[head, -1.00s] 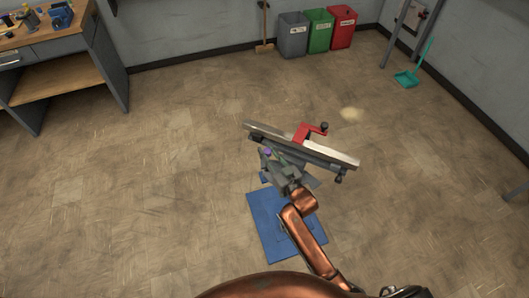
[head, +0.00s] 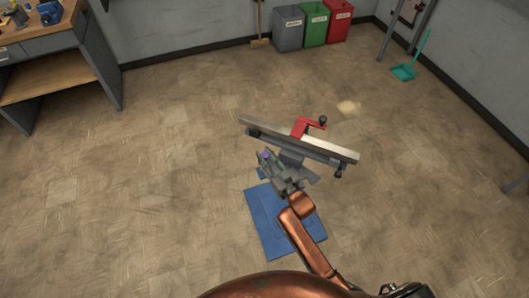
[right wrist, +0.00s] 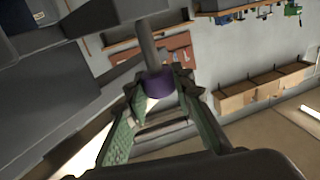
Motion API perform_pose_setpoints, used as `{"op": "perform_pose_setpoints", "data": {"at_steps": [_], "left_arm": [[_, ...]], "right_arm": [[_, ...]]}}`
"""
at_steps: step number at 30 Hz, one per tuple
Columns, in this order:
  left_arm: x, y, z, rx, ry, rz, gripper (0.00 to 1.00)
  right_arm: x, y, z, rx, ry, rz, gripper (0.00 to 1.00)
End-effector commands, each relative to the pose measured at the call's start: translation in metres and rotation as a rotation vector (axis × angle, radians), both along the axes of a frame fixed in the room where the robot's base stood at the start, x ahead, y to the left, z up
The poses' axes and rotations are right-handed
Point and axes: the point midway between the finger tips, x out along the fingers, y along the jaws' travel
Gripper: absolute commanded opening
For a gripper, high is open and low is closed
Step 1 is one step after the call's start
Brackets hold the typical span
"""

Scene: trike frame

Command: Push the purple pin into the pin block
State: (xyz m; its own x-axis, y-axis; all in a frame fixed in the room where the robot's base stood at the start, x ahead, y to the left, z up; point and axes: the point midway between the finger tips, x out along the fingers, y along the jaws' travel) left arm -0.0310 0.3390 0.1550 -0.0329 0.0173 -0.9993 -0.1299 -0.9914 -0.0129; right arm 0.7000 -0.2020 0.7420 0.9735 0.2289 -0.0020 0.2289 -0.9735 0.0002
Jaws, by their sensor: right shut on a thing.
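The purple pin (right wrist: 160,83) shows in the right wrist view as a purple collar on a grey shaft, between the fingertips of my right gripper (right wrist: 164,90). The gripper is shut on it. The shaft runs up to a dark grey part (right wrist: 105,15); I cannot tell whether this is the pin block or whether the shaft enters it. In the head view the pin is a small purple spot (head: 265,155) at my right gripper (head: 268,161), just below the left half of a long grey beam (head: 330,150). My left gripper is not in view.
A red clamp with a dark knob (head: 303,126) sits on the beam. A blue mat (head: 268,225) lies beneath my right arm. A workbench (head: 60,80) stands at the left, and grey, green and red bins (head: 314,25) stand by the back wall.

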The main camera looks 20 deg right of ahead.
Motion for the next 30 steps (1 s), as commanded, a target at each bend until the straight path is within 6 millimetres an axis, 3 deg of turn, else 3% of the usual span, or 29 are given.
{"op": "perform_pose_setpoints", "data": {"at_steps": [30], "left_arm": [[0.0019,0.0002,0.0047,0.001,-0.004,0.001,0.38]], "right_arm": [[-0.0001,0.0002,-0.0009,0.0,-0.002,0.0,0.0]]}}
